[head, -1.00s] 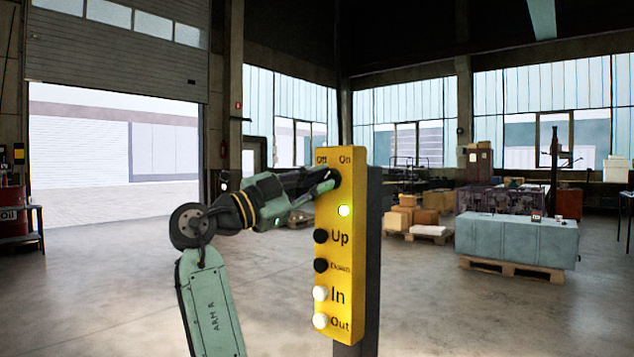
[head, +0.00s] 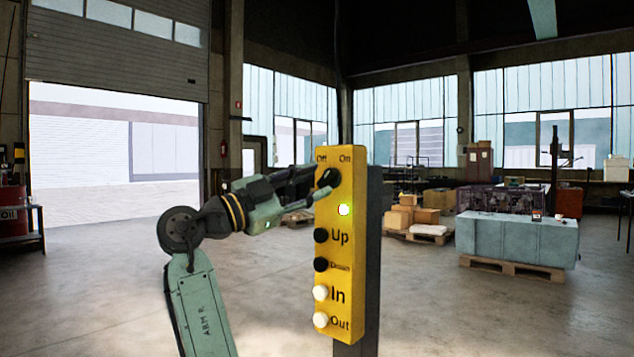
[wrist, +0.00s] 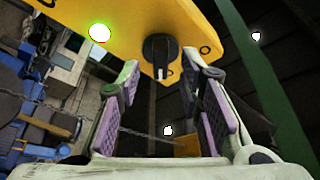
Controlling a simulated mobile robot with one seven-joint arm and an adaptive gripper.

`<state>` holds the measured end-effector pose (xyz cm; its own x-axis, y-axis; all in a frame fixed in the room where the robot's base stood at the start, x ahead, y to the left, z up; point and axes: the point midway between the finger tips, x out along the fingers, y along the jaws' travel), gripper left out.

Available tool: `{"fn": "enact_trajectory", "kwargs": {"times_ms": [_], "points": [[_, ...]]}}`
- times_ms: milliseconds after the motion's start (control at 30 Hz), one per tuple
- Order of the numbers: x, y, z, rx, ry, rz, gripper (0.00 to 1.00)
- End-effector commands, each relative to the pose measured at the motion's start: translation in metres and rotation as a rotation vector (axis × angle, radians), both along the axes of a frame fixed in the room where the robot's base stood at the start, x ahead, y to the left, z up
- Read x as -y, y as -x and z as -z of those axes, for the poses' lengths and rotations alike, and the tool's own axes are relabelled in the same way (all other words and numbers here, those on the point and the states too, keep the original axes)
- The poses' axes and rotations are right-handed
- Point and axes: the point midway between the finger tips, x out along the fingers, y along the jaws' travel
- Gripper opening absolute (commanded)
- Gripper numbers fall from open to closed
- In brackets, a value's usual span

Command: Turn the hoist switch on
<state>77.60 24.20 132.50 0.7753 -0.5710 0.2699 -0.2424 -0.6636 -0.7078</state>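The yellow hoist control box (head: 325,275) stands upright on a dark post and carries the labels Off, On, Up, Down, In and Out. Its black rotary switch (head: 333,177) is at the top, under Off and On, and shows in the wrist view (wrist: 161,52) with a white pointer mark. A green light (head: 344,210) below the switch is lit. My gripper (wrist: 165,72) is open, its two padded fingers on either side of the switch, with visible gaps. In the head view my gripper (head: 312,183) reaches the switch from the left; exact contact cannot be told.
Black Up and Down buttons and white In and Out buttons (head: 320,320) sit lower on the box. A pallet with cardboard boxes (head: 425,215) and a grey-green block on a pallet (head: 515,240) stand behind to the right.

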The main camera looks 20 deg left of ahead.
Motion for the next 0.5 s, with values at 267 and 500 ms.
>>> {"fn": "enact_trajectory", "kwargs": {"times_ms": [267,500], "points": [[-0.036,0.047,0.017,0.001,0.002,-0.004,0.33],[-0.055,0.074,0.025,0.001,0.002,-0.003,0.33]]}}
